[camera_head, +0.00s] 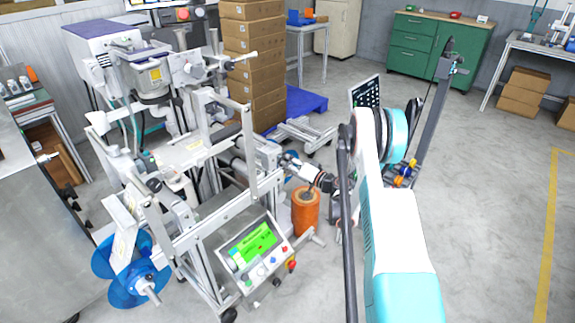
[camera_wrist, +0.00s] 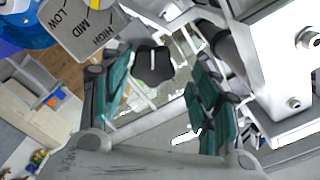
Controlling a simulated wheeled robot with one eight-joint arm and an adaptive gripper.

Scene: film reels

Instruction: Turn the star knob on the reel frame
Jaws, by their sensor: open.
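The black star knob (camera_wrist: 153,65) shows in the wrist view, ahead of my gripper (camera_wrist: 158,88) and between the lines of its two teal fingers. The fingers stand apart, with visible space around the knob; I see no contact. A grey dial plate (camera_wrist: 85,28) marked LOW, MID and HIGH lies at the upper left of the knob. In the head view my gripper (camera_head: 288,160) reaches left to the right side of the reel frame (camera_head: 250,150). I cannot make out the knob there.
An orange roll (camera_head: 305,212) stands just below my gripper. A control panel with a green screen (camera_head: 254,243) is in front of the frame. White frame parts (camera_wrist: 285,60) crowd the right of the wrist view. Stacked boxes (camera_head: 252,60) stand behind. Open floor lies at right.

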